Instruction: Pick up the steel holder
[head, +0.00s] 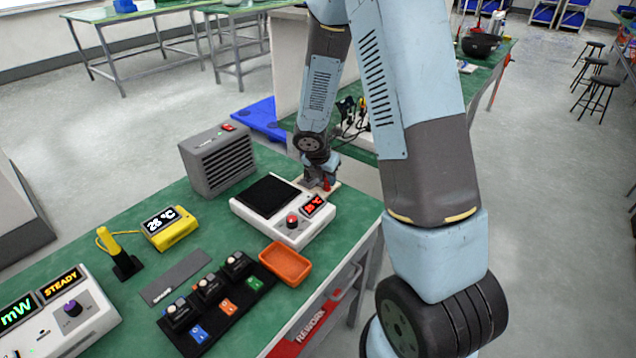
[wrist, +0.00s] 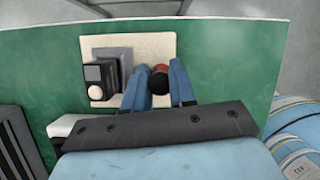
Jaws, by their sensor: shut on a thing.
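My gripper (wrist: 159,82) is pointed down at the far corner of the green bench. Its two blue fingers are shut on a round red-and-black piece (wrist: 160,74), at the right part of a cream plate (wrist: 128,41). A square grey metal-looking block (wrist: 125,55) is on the same plate, left of the fingers and partly behind them. I cannot tell whether the block or the gripped piece is the steel holder, nor whether they are joined. In the head view my gripper (head: 318,180) is small and partly hidden, with a bit of red (head: 326,184) beside it.
A white unit with a black top (head: 272,193) stands just in front of my gripper. A grey vented box (head: 217,160) is at its left. An orange tray (head: 286,263), several black modules (head: 210,288) and a yellow meter (head: 168,227) lie nearer. A black block with a white dome (wrist: 97,82) is on the plate.

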